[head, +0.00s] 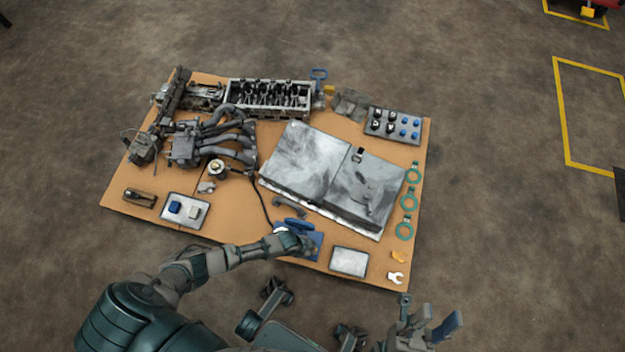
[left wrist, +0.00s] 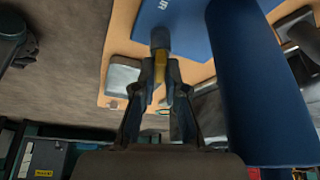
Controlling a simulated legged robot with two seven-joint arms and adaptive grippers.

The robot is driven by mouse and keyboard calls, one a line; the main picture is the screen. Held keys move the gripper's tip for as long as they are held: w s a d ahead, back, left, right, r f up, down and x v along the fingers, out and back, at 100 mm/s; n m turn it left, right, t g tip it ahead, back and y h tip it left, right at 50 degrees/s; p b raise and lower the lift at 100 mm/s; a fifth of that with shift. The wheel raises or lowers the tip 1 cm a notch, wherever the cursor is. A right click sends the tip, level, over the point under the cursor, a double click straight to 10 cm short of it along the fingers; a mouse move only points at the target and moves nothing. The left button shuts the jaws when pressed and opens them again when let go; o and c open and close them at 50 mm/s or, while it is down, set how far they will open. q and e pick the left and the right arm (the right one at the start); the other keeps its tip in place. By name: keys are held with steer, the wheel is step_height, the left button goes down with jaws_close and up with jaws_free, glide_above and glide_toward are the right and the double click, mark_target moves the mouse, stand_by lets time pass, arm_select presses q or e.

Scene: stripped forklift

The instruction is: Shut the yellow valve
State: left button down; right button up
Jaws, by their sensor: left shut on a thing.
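The yellow valve (left wrist: 160,66) shows in the left wrist view as a small yellow piece below a dark blue round end, beside a blue plate (left wrist: 190,30) with partly visible white lettering. My left gripper (left wrist: 160,88) is shut on the yellow valve, a finger on each side. In the head view my left gripper (head: 304,243) is over the blue plate (head: 314,252) at the board's front edge and hides the valve. A thick blue cylinder (left wrist: 262,85) stands close on the right in the left wrist view. My right gripper (head: 430,318) is open and empty, off the board.
Green rings (head: 408,202) line the right edge. A black cable (head: 262,205) runs left of the gripper.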

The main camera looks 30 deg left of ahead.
arm_select(q)
steer(key=shift+s+a+f, duration=0.1)
steer(key=shift+s+a, duration=0.05)
steer(key=c, duration=1.3)
jaws_free()
steer(key=shift+o, duration=0.4)
steer(key=v, duration=1.1)
steer(key=shift+r, duration=0.45)
